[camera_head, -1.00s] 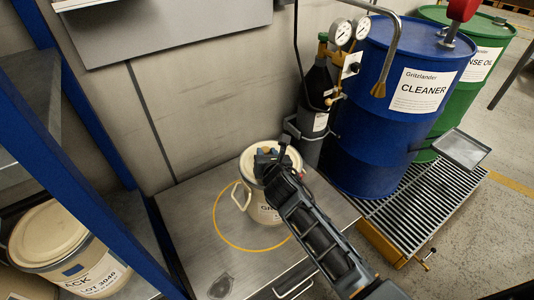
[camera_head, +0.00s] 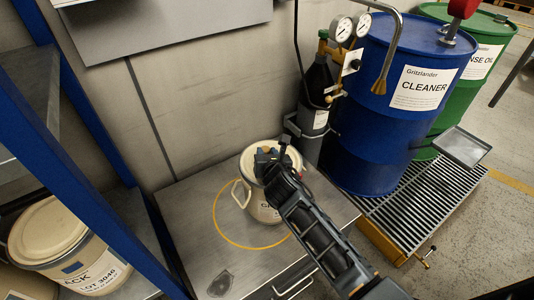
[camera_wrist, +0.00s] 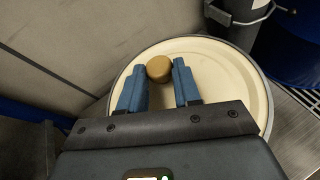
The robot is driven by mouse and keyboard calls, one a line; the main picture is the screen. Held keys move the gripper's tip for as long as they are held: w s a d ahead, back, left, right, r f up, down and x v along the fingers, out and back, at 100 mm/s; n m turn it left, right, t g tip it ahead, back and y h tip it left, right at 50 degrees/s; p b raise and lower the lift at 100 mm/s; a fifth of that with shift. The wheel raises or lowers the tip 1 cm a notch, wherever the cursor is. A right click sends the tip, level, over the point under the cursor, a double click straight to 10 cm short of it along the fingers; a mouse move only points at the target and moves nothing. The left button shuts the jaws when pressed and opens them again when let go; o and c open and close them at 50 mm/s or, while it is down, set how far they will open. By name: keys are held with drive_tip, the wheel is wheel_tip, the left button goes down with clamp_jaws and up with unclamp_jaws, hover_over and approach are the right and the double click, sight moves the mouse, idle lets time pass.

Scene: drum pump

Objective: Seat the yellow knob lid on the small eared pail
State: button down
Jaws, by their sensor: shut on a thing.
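The yellow knob lid (camera_wrist: 222,72) is a cream disc with a raised rim and a round tan-yellow knob (camera_wrist: 159,69). My gripper (camera_wrist: 159,80) is shut on the knob, with a blue finger at each side. In the head view my gripper (camera_head: 268,157) is over the top of the small eared pail (camera_head: 262,210), a cream pail with a label and a pale ear handle at its left. The lid (camera_head: 247,162) lies level over the pail's mouth. I cannot tell whether its rim is fully down all round. My arm hides the pail's right side.
The pail stands on a grey metal bench (camera_head: 185,200), over the right part of a yellow ring (camera_head: 216,222). A gas cylinder (camera_head: 314,105) and blue drum (camera_head: 375,130) stand close behind right. A blue rack post (camera_head: 75,160) is at left. The bench's left part is clear.

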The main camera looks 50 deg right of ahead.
drive_tip(key=c, duration=1.1)
unclamp_jaws()
drive_tip(key=shift+p+v, duration=2.65)
drive_tip(key=shift+v, duration=2.85)
drive_tip(key=s+a+r+m+t+y, duration=0.25)
drive_tip(key=s+a+m+y, duration=0.25)
drive_tip(key=s+a+m, duration=0.9)
drive_tip(key=s+r+m+y, duration=0.1)
drive_tip(key=s+r+m, duration=0.3)
drive_tip(key=s+r, duration=0.1)
drive_tip(key=s+a+r+m+t+y, duration=0.1)
drive_tip(key=s+r+m, duration=0.3)
drive_tip(key=s+r, duration=0.1)
drive_tip(key=s+a+r+m+y, duration=0.1)
drive_tip(key=s+r+m, duration=0.3)
drive_tip(key=s+r, duration=0.1)
drive_tip(key=shift+s+a+r+m+t, duration=0.2)
drive_tip(key=shift+r+m+t, duration=0.1)
drive_tip(key=shift+r, duration=0.35)
